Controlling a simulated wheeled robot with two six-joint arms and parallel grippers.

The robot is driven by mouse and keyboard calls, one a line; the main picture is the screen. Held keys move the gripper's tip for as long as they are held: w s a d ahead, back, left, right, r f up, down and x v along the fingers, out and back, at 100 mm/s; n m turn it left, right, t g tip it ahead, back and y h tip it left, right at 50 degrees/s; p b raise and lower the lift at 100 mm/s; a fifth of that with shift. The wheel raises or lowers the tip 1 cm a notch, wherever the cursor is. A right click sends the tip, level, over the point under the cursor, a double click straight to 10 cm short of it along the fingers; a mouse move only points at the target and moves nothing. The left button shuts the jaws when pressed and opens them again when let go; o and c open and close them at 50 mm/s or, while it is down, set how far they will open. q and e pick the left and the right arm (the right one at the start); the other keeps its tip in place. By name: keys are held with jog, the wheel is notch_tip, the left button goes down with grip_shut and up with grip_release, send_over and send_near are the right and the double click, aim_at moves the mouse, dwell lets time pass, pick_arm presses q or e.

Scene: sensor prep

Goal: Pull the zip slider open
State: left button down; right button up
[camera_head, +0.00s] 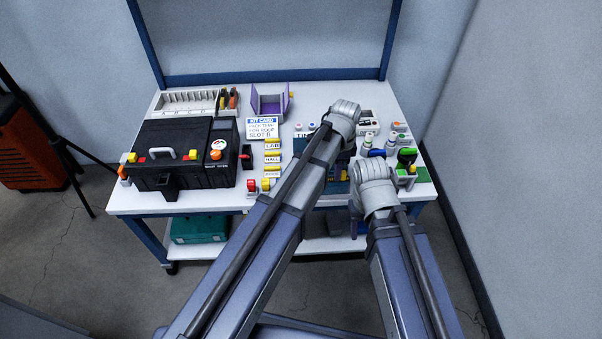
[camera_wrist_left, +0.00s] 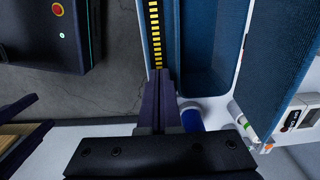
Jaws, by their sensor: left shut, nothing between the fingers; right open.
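The zip shows in the left wrist view as a dark strip with yellow teeth (camera_wrist_left: 155,35), along the near edge of a blue case (camera_wrist_left: 205,45). In the head view my arms mostly cover the blue case (camera_head: 334,188). My left gripper (camera_wrist_left: 163,72) is shut and empty, its fingertips at the lower end of the visible teeth. I cannot make out the slider or tell whether the fingers touch it. In the head view the left wrist (camera_head: 343,112) hides its fingers. My right gripper (camera_head: 375,185) is lower right, open, its fingers hidden by the wrist.
A black toolbox (camera_head: 175,165) stands at the left of the white table (camera_head: 130,199). A kit card (camera_head: 261,129), yellow labelled blocks (camera_head: 272,158) and an open purple box (camera_head: 269,103) are in the middle. Pens and bottles (camera_head: 368,143) crowd the right side.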

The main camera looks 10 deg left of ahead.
pick_arm(q)
jog(key=shift+a, duration=0.15)
jog(key=shift+s+a, duration=0.1)
jog(key=shift+a, duration=0.2)
jog(key=shift+r, duration=0.1)
notch_tip(320, 180, up, 7)
jog(key=p, duration=0.7)
dwell(0.3)
jog(key=s+a+n+y, duration=0.1)
jog(key=s+a+n, duration=0.1)
jog(key=s+n, duration=1.25)
jog(key=s+r+m+p, duration=0.3)
jog(key=r+p, duration=0.9)
jog(key=shift+s+d, duration=0.15)
jog(key=shift+d, duration=0.05)
